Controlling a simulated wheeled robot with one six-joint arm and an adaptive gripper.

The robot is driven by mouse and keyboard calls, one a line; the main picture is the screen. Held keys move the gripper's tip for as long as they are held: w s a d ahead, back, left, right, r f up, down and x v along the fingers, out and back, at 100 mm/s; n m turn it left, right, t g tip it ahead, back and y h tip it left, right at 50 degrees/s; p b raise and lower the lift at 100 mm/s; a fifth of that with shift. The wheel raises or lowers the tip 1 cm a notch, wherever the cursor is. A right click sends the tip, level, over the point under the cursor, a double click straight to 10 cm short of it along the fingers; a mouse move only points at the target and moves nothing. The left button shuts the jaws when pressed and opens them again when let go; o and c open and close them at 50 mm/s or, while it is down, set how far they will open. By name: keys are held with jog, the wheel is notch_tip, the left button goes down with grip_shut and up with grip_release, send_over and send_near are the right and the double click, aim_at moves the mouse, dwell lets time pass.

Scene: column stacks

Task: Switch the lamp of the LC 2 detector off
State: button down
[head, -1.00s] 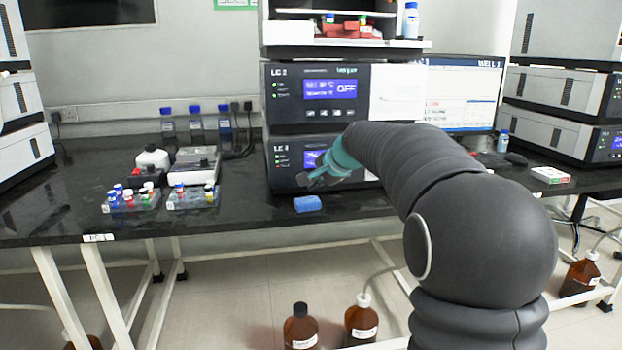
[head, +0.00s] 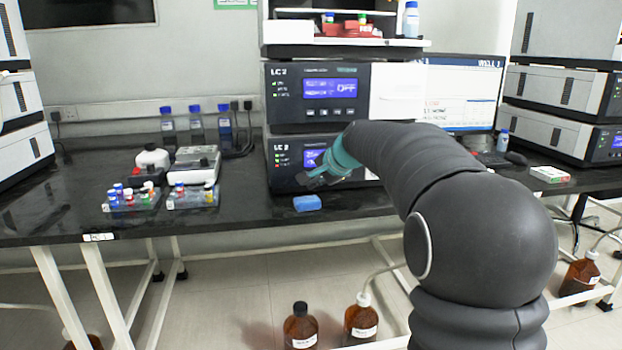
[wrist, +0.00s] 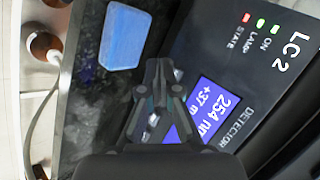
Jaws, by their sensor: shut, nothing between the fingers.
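The LC 2 detector (head: 285,180) is the lower unit of the middle stack in the head view. In the wrist view its dark front panel (wrist: 270,95) is seen tilted, marked LC 2 and DETECTOR. Its ON and LAMP lights (wrist: 261,22) are green and its STATE light (wrist: 246,17) is red. Its blue display (wrist: 212,108) reads 254 nm, with a second line partly hidden. My gripper (head: 312,177) is shut and empty in front of the panel, below the display. In the wrist view my gripper (wrist: 163,75) covers most of the key row; contact cannot be told.
A blue block (head: 307,203) lies on the black bench (head: 240,212) just before the detector. An upper LC 2 unit (head: 290,112) with a display reading OFF sits above it. Vial racks (head: 130,200) and a balance (head: 195,165) stand to the left, a monitor (head: 465,95) to the right.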

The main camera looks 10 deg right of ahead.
jog(key=shift+w, duration=0.1)
jog(key=shift+w+p, duration=0.3)
jog(key=shift+w, duration=0.05)
jog(key=shift+w, duration=0.4)
dwell(0.7)
jog(key=shift+s, duration=0.15)
dwell(0.3)
jog(key=shift+s+b, duration=0.4)
jog(key=shift+s, duration=0.3)
jog(key=shift+s+f+b, duration=0.1)
jog(key=shift+s+b, duration=0.75)
jog(key=shift+s, duration=0.55)
jog(key=shift+s+b, duration=0.4)
jog(key=shift+s, duration=0.7)
